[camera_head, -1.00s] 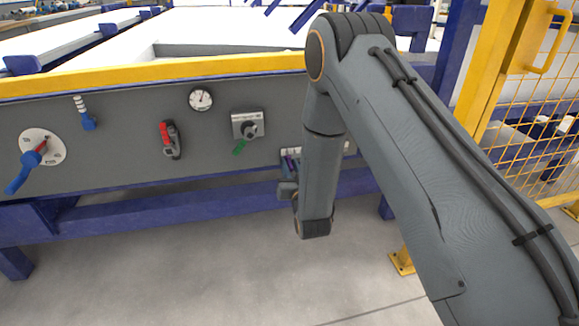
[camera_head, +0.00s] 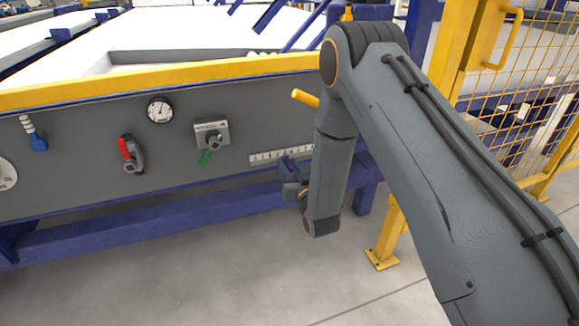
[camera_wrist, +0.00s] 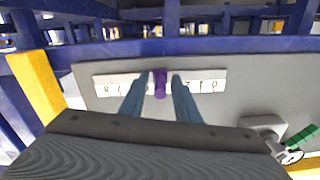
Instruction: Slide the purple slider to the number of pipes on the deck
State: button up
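The purple slider (camera_wrist: 159,85) sits on a white numbered scale (camera_wrist: 208,82) in the wrist view, near the scale's middle. The scale also shows on the grey panel in the head view (camera_head: 262,157). My gripper (camera_wrist: 160,80) is open, with one blue-grey finger on each side of the slider and a visible gap to each. My fingers hide part of the scale, and most of its numbers are too small to read. In the head view my gripper (camera_head: 290,177) is at the scale, partly behind my arm. The pipes on the deck (camera_head: 200,40) cannot be counted.
Left of the scale on the panel (camera_head: 70,170) are a green-handled switch (camera_head: 211,139), a round gauge (camera_head: 160,111) and a red-handled switch (camera_head: 130,152). A yellow rail (camera_head: 150,75) runs above. A yellow mesh fence (camera_head: 530,100) stands at the right.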

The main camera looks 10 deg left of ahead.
aim_at(292, 171)
jog(key=shift+p+v, duration=1.1)
jog(key=shift+v, duration=2.9)
